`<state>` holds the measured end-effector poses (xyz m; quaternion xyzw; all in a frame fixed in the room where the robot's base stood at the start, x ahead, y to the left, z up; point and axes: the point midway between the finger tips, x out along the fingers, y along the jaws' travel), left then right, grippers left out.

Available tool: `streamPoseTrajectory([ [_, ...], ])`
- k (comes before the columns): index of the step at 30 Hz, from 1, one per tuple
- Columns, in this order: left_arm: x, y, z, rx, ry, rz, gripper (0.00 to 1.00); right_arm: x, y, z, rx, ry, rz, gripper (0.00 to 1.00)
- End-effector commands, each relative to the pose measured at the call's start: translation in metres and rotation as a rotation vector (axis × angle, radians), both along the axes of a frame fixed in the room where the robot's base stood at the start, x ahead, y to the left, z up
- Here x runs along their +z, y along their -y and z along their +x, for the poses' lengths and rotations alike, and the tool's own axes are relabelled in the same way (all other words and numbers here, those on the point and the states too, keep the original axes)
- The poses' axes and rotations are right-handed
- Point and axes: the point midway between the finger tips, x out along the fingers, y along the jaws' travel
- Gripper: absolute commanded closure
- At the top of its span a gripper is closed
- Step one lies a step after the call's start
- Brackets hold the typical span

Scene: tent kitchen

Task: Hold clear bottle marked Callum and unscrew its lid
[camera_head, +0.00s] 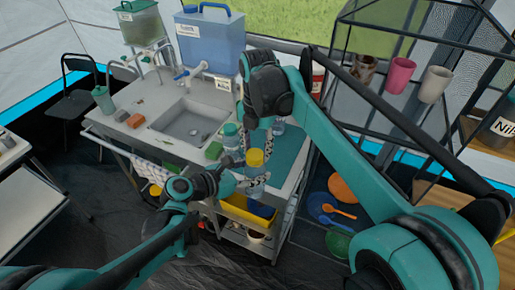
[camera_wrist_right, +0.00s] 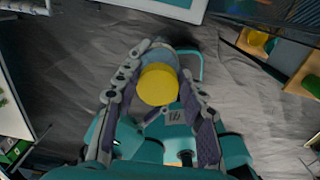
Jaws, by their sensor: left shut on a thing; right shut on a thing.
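The clear bottle (camera_head: 254,174) stands upright in the air in front of the sink counter, with its yellow lid (camera_head: 256,157) on top. In the right wrist view the yellow lid (camera_wrist_right: 158,84) sits between the fingers, with the bluish bottle body (camera_wrist_right: 158,58) partly behind it. No name is readable on the bottle. My left gripper (camera_head: 248,184) is shut on the bottle body from the left. My right gripper (camera_head: 255,151) comes down from above and is shut on the lid; its fingers (camera_wrist_right: 164,88) flank it in the right wrist view.
The counter with a sink (camera_head: 188,122) lies behind the grippers, holding a teal-lidded bottle (camera_head: 230,137) and sponges. A yellow bin (camera_head: 240,207) is on the shelf below. A blue water container (camera_head: 209,42) stands at the back. A rack with cups (camera_head: 399,76) is at right.

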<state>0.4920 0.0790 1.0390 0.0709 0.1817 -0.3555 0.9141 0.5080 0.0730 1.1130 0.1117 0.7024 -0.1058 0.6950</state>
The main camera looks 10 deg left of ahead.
Motion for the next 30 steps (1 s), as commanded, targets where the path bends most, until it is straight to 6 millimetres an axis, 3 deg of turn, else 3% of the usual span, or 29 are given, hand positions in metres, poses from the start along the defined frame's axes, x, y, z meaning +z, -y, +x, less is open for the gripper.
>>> streamPoseTrajectory([
  [14,0.0,0.0,0.001,0.002,0.0,0.0,1.0,0.001,0.0,0.0,0.0,0.0,0.0,0.95],
  [30,0.0,-0.001,0.001,0.002,0.0,0.0,1.0,0.018,0.0,0.0,0.0,0.0,0.0,0.95],
])
